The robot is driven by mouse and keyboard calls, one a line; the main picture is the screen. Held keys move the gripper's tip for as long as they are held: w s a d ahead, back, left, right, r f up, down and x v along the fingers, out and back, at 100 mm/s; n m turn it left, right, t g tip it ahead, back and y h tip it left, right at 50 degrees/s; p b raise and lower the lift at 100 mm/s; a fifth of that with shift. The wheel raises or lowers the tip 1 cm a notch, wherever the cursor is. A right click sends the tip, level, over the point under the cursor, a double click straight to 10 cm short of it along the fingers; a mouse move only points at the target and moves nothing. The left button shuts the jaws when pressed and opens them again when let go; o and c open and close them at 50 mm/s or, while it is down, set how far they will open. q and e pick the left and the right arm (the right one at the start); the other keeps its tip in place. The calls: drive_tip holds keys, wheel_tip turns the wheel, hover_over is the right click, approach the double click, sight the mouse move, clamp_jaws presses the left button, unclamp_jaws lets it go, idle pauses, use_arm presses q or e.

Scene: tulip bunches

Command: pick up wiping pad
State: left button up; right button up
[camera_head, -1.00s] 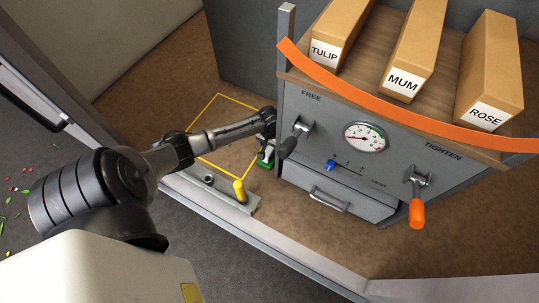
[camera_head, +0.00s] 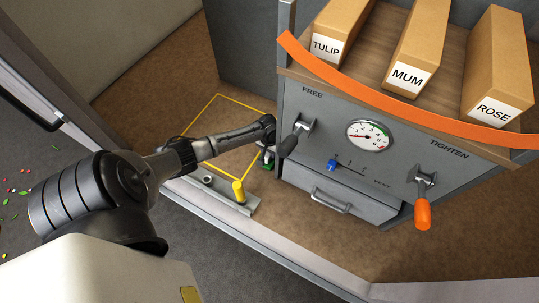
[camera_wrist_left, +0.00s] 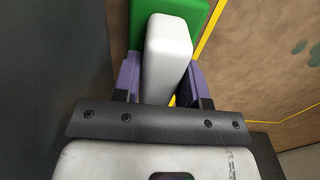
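The wiping pad is a green pad (camera_wrist_left: 182,10) with an upright white block (camera_wrist_left: 168,50) on it, seen in the left wrist view. In the head view only a small green bit of the pad (camera_head: 266,164) shows beside the grey cabinet's lower left edge. My left gripper (camera_wrist_left: 162,82) has its two purple fingers on either side of the white block, close to its faces. I cannot tell whether both fingers press on it. In the head view my left gripper (camera_head: 266,153) is small and partly hides the pad. My right gripper is not in view.
The grey cabinet (camera_head: 300,170) with levers, a gauge (camera_head: 369,135) and a drawer (camera_head: 335,193) stands right of the gripper. A yellow-outlined floor area (camera_head: 215,97) lies behind it. Labelled boxes (camera_head: 417,45) sit on top.

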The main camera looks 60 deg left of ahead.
use_arm(q)
drive_tip(key=c, duration=0.5)
drive_tip(key=shift+r, duration=0.15)
drive_tip(key=shift+s+a+r+p, duration=0.1)
drive_tip(key=shift+a+r+p, duration=0.05)
drive_tip(key=shift+r+p, duration=0.3)
drive_tip(key=r+p, duration=0.1)
drive_tip(key=r, duration=0.2)
drive_tip(key=r+p, duration=0.1)
drive_tip(key=r, duration=0.2)
drive_tip(key=shift+s+a+r, duration=0.1)
drive_tip(key=shift+s+a, duration=0.05)
drive_tip(key=shift+a, duration=0.05)
drive_tip(key=shift+s+a+p, duration=0.15)
drive_tip(key=shift+s+a, duration=1.55)
drive_tip(key=shift+a, duration=1)
drive_tip(key=shift+s+a+p, duration=0.1)
drive_tip(key=shift+s+a, duration=1.65)
drive_tip(key=shift+a, duration=0.9)
drive_tip(key=shift+s+a+p, duration=0.15)
drive_tip(key=shift+s+a, duration=1.55)
drive_tip(key=shift+a, duration=1)
